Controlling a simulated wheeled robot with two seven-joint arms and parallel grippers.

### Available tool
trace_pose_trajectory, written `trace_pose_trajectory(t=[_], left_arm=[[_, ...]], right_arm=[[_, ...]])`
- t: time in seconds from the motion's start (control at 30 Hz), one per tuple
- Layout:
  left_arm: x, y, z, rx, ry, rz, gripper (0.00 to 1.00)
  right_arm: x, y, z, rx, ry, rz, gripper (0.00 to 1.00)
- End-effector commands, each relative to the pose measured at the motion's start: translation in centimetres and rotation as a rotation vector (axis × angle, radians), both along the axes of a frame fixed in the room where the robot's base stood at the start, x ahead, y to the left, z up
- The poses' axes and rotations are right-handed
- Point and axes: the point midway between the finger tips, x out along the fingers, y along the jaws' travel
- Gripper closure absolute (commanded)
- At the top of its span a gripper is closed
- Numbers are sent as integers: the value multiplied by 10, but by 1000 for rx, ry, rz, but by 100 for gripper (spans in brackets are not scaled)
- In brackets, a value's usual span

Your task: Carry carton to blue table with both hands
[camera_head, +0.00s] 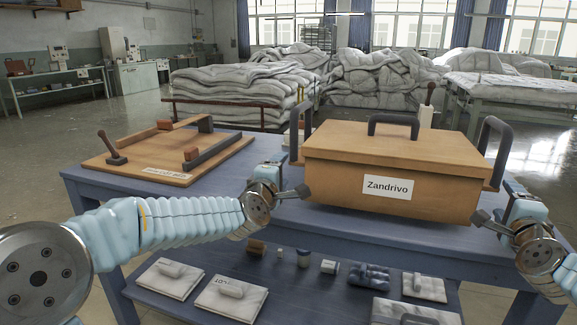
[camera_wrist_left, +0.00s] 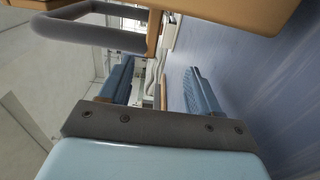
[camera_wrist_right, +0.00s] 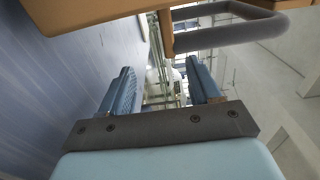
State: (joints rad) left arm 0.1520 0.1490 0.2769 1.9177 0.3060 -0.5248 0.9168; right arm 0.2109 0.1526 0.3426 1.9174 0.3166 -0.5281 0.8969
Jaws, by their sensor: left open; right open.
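The carton (camera_head: 345,155) is a tan box with a lid, a dark top handle, a dark grey loop handle on each side and a label reading "Zandrivo". It sits on the blue table (camera_head: 225,197). My left gripper (camera_head: 300,190) is open at the carton's lower left front. My right gripper (camera_head: 483,217) is open at its lower right front corner. In the left wrist view the carton's left handle (camera_wrist_left: 95,35) shows above the open fingers (camera_wrist_left: 165,85). In the right wrist view the right handle (camera_wrist_right: 235,35) shows above the open fingers (camera_wrist_right: 160,85). Neither gripper holds anything.
A wooden board (camera_head: 165,160) with dark rails and a brown lever lies on the table's left. A lower shelf holds folded white packs (camera_head: 230,298) and small items. Duvet heaps (camera_head: 245,90) stand behind. Bare tabletop lies between board and carton.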

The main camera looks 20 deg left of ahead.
Motion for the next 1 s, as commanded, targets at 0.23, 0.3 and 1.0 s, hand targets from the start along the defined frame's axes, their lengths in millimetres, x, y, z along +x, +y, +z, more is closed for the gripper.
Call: trace_pose_trajectory(t=[0.23, 0.3, 1.0], left_arm=[[-2, -24, -14, 12, 5, -52, 36], [-2, -24, -17, 13, 4, -52, 36], [-1, 17, -16, 6, -1, -38, 11]], right_arm=[[-2, 24, -13, -13, 3, 52, 36], [-2, 24, -17, -12, 3, 51, 36], [-2, -17, -16, -7, -2, 38, 36]])
